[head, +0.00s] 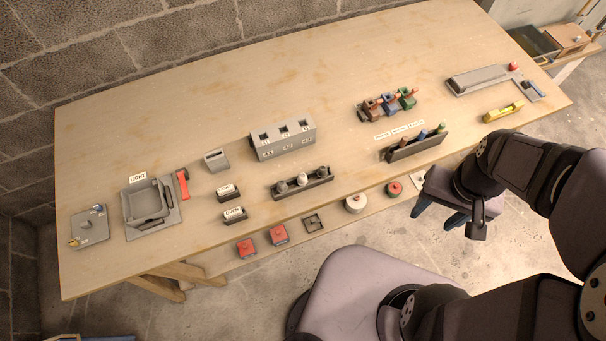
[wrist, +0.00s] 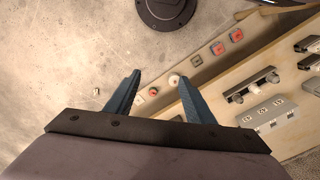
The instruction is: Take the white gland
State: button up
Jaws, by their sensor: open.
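A dark rack (head: 325,183) near the front edge of the workbench holds three small rounded pieces. The middle one is pale and looks like the white gland (head: 302,178); the pieces beside it look grey and dark. My gripper (head: 437,218) has blue fingers and hangs beyond the front edge of the bench, to the right of the rack. In the wrist view my gripper (wrist: 160,77) is open, with nothing held between its fingers.
A lower ledge along the bench front holds red items (head: 247,248), a white reel (head: 355,204) and a red-and-green reel (head: 394,188). Behind the rack stands a grey socketed block (head: 283,141). A rack of coloured pieces (head: 414,147) stands to the right.

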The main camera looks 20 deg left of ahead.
dwell(0.3)
jog(key=c, duration=0.4)
jog(key=s+a+f+n+g+h+p, duration=0.15)
jog(key=a+f+n, duration=0.3)
jog(key=a, duration=0.55)
jog(key=s+a+f+n+g+h+p, duration=0.1)
jog(key=s+a+f+n, duration=0.3)
jog(key=a, duration=0.6)
jog(key=w+a, duration=0.3)
jog(key=a, duration=0.1)
jog(key=w+a+r+t+y, duration=0.1)
jog(key=w+a, duration=0.2)
jog(key=w, duration=0.1)
jog(key=w+a+r+t+y, duration=0.1)
jog(key=w+a, duration=0.2)
jog(key=a, duration=0.1)
jog(key=shift+w+a+r+n+t+y, duration=0.2)
jog(key=shift+a+n+t+y, duration=0.05)
jog(key=shift+a, duration=0.05)
